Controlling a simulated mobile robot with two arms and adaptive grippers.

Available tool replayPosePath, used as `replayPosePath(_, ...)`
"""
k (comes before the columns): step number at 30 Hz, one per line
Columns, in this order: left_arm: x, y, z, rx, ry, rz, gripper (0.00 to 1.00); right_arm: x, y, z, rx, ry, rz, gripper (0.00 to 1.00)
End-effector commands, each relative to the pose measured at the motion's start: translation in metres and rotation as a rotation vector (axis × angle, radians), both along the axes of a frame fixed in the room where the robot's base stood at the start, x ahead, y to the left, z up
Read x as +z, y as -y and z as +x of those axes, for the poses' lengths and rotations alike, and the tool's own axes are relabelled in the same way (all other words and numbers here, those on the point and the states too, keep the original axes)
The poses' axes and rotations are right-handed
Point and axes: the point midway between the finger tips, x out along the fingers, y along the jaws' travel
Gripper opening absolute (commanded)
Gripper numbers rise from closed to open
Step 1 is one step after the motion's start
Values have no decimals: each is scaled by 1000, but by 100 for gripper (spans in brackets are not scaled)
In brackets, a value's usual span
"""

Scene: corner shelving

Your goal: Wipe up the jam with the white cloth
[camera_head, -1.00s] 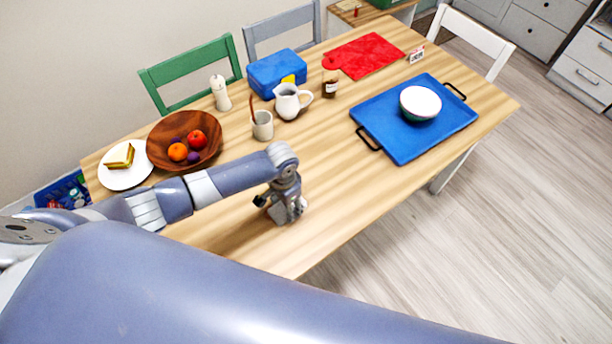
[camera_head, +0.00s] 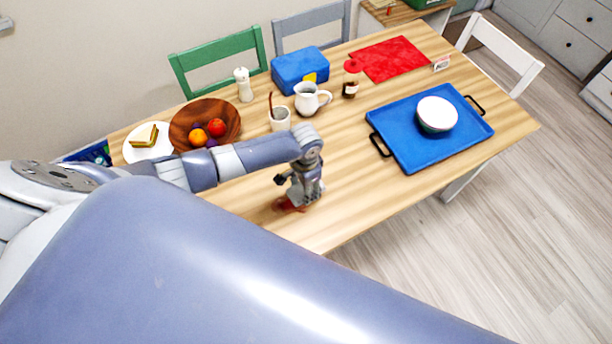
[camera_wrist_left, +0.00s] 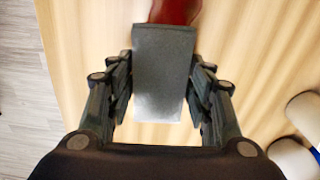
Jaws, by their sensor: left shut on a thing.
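The jam is a red smear on the wooden table; it shows beside the gripper in the head view (camera_head: 288,204) and at the top of the left wrist view (camera_wrist_left: 175,11). My left gripper (camera_head: 306,195) is low over the table near the front edge. In the left wrist view my left gripper (camera_wrist_left: 163,90) is shut on the cloth (camera_wrist_left: 163,75), a flat, stiff-looking rectangle, grey in shadow and paler at its near end. The cloth's far end overlaps the jam in that view; I cannot tell whether it touches it. My right gripper is not in view.
Behind the gripper stand a mug (camera_head: 280,119), a white pitcher (camera_head: 308,99), a jar (camera_head: 351,82) and a wooden fruit bowl (camera_head: 183,129). A blue tray (camera_head: 410,153) with a bowl (camera_head: 437,114) lies to the right. The table between gripper and tray is clear.

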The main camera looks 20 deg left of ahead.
Motion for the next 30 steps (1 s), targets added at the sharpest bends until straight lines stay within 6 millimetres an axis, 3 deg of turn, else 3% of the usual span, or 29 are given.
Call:
replayPosePath(2,12,-2,1,1,0,0,29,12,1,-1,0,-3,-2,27)
replayPosePath(10,29,-5,10,3,2,-1,29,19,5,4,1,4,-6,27)
replayPosePath(30,30,-5,11,-7,1,-1,29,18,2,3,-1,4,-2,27)
